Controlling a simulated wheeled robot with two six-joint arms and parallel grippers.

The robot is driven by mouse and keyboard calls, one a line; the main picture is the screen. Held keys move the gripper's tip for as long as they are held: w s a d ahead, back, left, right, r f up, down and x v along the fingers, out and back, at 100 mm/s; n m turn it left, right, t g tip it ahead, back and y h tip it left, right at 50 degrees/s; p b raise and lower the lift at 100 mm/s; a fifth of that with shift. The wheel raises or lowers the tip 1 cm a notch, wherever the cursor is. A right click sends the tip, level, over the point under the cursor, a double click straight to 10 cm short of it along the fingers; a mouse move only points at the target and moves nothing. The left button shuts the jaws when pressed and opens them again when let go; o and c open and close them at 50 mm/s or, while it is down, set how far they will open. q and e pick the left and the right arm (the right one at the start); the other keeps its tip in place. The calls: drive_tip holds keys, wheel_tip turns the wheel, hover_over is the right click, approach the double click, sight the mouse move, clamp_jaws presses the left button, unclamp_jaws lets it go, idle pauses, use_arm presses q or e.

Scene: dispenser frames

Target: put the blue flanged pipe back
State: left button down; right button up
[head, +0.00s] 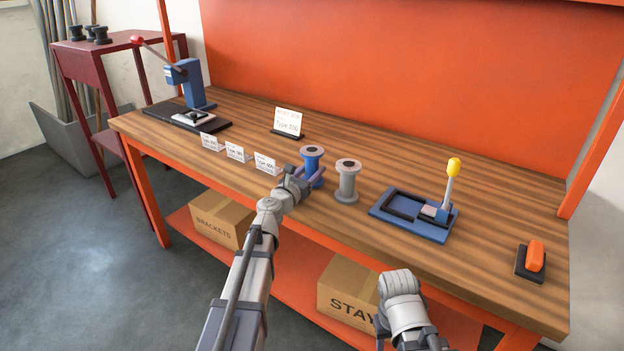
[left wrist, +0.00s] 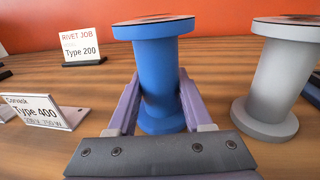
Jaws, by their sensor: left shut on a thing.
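The blue flanged pipe (head: 312,164) is upright near the front edge of the wooden bench. My left gripper (head: 309,177) is shut around its middle. In the left wrist view the blue pipe (left wrist: 158,75) stands between the two purple fingers (left wrist: 158,98), with its flanges above and below them. Its lower flange looks at or very near the bench top; I cannot tell whether it touches. Of my right arm only links show in the head view; its fingers are not visible.
A grey flanged pipe (head: 347,182) stands close to the right, apart from the blue one. A blue tray fixture (head: 412,226) with a yellow-knobbed lever is further right. Small label cards (head: 237,153) line the front left; a Type 200 card (head: 288,122) stands behind. The bench's back middle is clear.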

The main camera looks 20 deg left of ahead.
use_arm(q)
drive_tip(key=shift+f, duration=0.15)
use_arm(e)
drive_tip(key=shift+f, duration=0.2)
use_arm(q)
drive_tip(key=shift+f, duration=0.2)
drive_tip(key=shift+c, duration=1.6)
unclamp_jaws()
use_arm(e)
drive_tip(key=shift+f, duration=0.1)
use_arm(q)
drive_tip(key=shift+r, duration=0.25)
drive_tip(key=v, duration=1.2)
